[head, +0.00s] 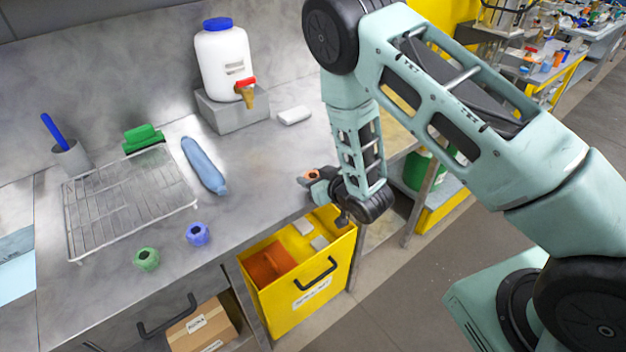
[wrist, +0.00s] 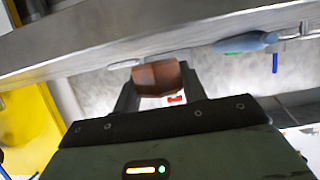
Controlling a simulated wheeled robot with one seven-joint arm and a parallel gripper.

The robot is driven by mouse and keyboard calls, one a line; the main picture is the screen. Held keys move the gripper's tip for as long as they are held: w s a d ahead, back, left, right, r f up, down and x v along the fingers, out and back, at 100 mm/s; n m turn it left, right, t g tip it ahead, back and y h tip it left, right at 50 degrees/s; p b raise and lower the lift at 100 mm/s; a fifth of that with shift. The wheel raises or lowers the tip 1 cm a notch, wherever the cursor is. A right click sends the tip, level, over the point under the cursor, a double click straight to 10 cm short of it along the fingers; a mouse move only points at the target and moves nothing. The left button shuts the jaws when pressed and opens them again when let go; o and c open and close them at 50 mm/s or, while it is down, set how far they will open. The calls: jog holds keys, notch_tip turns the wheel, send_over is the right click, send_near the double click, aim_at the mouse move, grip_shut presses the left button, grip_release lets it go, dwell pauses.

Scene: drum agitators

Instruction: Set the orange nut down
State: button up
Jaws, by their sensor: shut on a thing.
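The orange nut (wrist: 157,78) is held between the two fingers of my gripper (wrist: 156,90) in the wrist view. In the head view my gripper (head: 318,178) is shut on the orange nut (head: 312,175), which shows as a small orange piece at the fingertips. The gripper is near the front right edge of the grey worktop (head: 262,185), above or beside the open yellow drawer. I cannot tell whether the nut touches the worktop.
A green nut (head: 146,259) and a blue nut (head: 198,234) stand near the worktop's front edge, by a wire rack (head: 130,200). A white jug (head: 225,62) stands on a grey block. The yellow drawer (head: 310,295) is open. The worktop's middle is clear.

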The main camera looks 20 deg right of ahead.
jog(key=shift+f, duration=0.8)
jog(key=shift+f, duration=0.1)
jog(key=shift+f, duration=0.15)
jog(key=o, duration=1.2)
jog(key=shift+r, duration=0.25)
